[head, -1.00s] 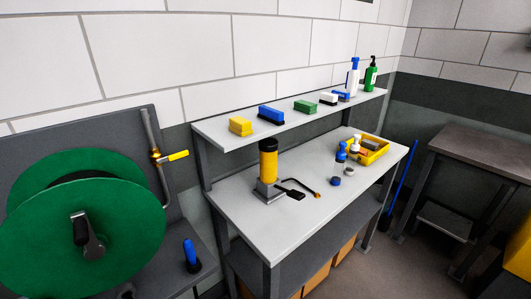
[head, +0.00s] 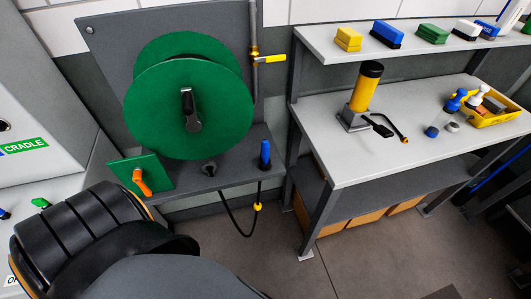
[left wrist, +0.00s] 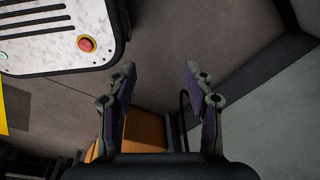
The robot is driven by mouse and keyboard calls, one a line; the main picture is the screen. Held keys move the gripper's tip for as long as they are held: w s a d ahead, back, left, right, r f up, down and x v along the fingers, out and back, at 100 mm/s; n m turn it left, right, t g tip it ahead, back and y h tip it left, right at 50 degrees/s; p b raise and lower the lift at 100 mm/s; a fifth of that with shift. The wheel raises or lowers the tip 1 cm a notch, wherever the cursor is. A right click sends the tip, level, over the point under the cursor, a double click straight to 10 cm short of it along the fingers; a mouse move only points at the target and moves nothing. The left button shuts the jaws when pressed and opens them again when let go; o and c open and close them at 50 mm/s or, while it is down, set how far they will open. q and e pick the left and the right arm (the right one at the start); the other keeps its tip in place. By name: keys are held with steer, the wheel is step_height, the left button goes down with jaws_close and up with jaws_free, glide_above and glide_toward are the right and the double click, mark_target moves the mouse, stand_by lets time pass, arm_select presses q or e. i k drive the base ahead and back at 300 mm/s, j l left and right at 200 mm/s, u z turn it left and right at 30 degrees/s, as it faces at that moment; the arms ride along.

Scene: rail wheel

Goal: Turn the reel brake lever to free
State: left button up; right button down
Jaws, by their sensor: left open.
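A green reel (head: 190,95) is mounted on a grey back panel in the head view. A dark lever (head: 188,108) with a grey end sits upright at its hub. An orange lever (head: 142,182) tilts on a green plate (head: 121,170) at the reel's lower left. I cannot tell from markings which lever is the brake. My left gripper (left wrist: 158,72) shows in the left wrist view, open, with nothing between its fingers and neither lever there. Its fingers do not show in the head view. My right gripper is in neither view.
A yellow-handled valve (head: 268,59) sits on a pipe right of the reel. A blue-handled tool (head: 264,155) stands on the ledge, with a black hose hanging below. A workbench (head: 400,150) stands at right. The floor (head: 260,265) before the reel is clear.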

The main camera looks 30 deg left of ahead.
mark_target(137, 175)
steer(key=u, duration=2.4)
